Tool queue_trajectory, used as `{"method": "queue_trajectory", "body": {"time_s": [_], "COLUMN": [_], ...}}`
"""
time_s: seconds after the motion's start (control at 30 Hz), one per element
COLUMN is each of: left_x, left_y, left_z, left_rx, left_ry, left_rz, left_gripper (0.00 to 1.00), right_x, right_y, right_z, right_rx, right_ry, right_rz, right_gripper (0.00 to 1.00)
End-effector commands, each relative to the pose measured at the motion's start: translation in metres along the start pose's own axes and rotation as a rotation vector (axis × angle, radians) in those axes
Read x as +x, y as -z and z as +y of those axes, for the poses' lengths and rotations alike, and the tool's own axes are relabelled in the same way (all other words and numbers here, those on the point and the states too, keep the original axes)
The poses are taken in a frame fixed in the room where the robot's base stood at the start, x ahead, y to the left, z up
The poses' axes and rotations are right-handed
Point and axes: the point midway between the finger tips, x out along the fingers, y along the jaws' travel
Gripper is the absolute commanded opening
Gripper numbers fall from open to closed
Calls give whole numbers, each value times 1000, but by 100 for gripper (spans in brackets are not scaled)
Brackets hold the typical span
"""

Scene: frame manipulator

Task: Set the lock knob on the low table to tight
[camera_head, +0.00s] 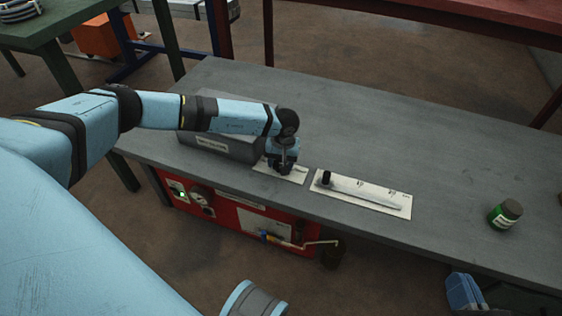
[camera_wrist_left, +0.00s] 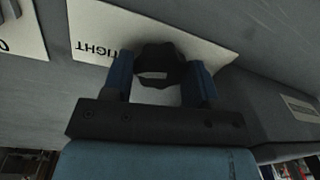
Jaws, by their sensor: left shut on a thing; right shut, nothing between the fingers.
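The lock knob (camera_wrist_left: 158,60) is dark, with a pale mark on its face, in the left wrist view. It sits on a white plate (camera_wrist_left: 92,22) whose visible label reads TIGHT, upside down in that view. My left gripper (camera_wrist_left: 160,88) is shut on the knob, with one blue finger on each side. In the head view my left gripper (camera_head: 282,168) is over the small white plate (camera_head: 298,177) on the grey low table (camera_head: 440,150) and hides the knob. I cannot tell where the knob's mark points. My right gripper does not show in either view.
A grey box (camera_head: 230,150) stands close behind my left gripper. A white slider plate (camera_head: 385,207) with a black handle (camera_head: 326,178) lies to the right. A green jar (camera_head: 505,214) stands at the far right. The table's back middle is clear. A red machine (camera_head: 222,216) is below.

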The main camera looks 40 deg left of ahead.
Motion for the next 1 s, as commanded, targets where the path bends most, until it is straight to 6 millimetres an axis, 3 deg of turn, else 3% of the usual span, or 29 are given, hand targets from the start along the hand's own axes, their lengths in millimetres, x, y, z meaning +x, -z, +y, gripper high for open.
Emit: {"method": "queue_trajectory", "body": {"time_s": [0.43, 0.47, 0.53, 0.83, 1.0], "left_x": [0, 0, 0, -1, -21], "left_y": [0, 0, 0, 0, 0], "left_z": [0, 0, 0, 0, 0], "left_rx": [10, 10, 9, 8, 9], "left_ry": [1, 1, 1, 0, -2], "left_rz": [0, 0, 0, 1, 2], "left_gripper": [30, 60, 76, 79, 79], "right_x": [0, 0, 0, 0, -1], "right_y": [0, 0, 0, 1, 11], "right_z": [0, 0, 0, 0, -2], "right_rx": [1, 1, 1, 1, 2], "right_ry": [0, 0, 0, 0, -2], "right_rz": [-1, -1, -1, 0, 14], "right_gripper": [0, 0, 0, 0, 0]}}
